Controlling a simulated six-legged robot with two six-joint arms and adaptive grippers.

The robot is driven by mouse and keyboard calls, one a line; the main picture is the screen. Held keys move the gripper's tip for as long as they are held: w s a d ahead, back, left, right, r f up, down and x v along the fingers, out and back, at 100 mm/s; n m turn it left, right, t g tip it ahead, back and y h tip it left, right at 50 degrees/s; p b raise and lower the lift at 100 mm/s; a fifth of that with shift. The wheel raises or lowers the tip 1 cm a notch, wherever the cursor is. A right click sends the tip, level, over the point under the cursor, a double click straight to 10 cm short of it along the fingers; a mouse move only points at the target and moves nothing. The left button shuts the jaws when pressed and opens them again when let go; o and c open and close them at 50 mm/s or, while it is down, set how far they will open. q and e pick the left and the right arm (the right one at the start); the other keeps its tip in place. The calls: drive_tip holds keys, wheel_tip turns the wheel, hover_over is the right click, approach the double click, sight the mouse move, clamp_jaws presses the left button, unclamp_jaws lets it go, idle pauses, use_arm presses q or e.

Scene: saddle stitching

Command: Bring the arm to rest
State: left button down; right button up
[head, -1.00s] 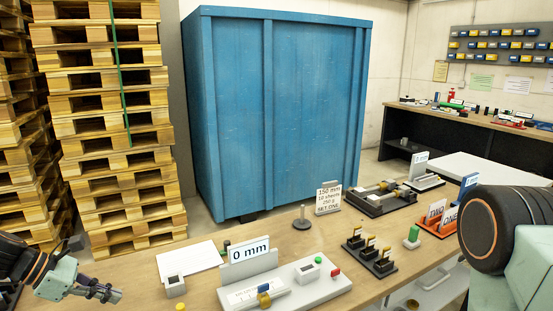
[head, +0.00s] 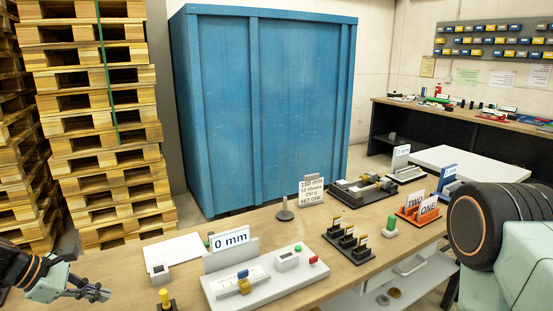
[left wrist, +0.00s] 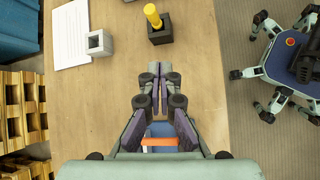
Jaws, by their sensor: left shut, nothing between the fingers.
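My left gripper (head: 92,293) is at the lower left of the head view, above the near left end of the wooden table (head: 345,262). In the left wrist view the left gripper (left wrist: 157,75) has its fingers together and holds nothing. It hangs over bare table top, apart from a black block with a yellow peg (left wrist: 158,28). My right arm shows at the right edge of the head view, but its gripper is out of view.
On the table are white sheets (head: 172,250), a small grey box (head: 160,273), a grey board with a "0 mm" sign (head: 262,285), a black stand with yellow-topped pieces (head: 350,243) and an orange rack (head: 418,214). A blue cabinet (head: 270,110) and pallets (head: 95,120) stand behind.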

use_arm(q)
drive_tip(key=s+d+f+m+g+y+b, duration=0.1)
drive_tip(key=s+d+f+m+y+b, duration=0.2)
drive_tip(key=s+d+f+m, duration=0.5)
drive_tip(key=s+d+f+m+y+b, duration=0.35)
drive_tip(key=f+m, duration=0.25)
drive_tip(key=f, duration=0.4)
drive_tip(key=s+d+f+m+g+b, duration=0.1)
drive_tip(key=s+d+f+m+b, duration=0.1)
drive_tip(key=s+f, duration=0.2)
drive_tip(key=s+d+f+m+g+b, duration=0.2)
drive_tip(key=s+d+f+m, duration=0.1)
drive_tip(key=s, duration=0.8)
drive_tip(key=s+d+f+m+g+b, duration=0.1)
drive_tip(key=s+d+f+m+b, duration=0.1)
drive_tip(key=s, duration=0.5)
wheel_tip(320, 180, down, 3)
drive_tip(key=shift+s+d+r+m+h+b, duration=0.15)
drive_tip(key=shift+s+r+m+h+b, duration=0.15)
drive_tip(key=shift+m, duration=0.2)
use_arm(e)
wheel_tip(320, 180, down, 13)
drive_tip(key=shift+a, duration=0.35)
use_arm(q)
drive_tip(key=shift+f, duration=0.1)
drive_tip(key=shift+w+d, duration=0.1)
use_arm(e)
drive_tip(key=shift+d, duration=0.1)
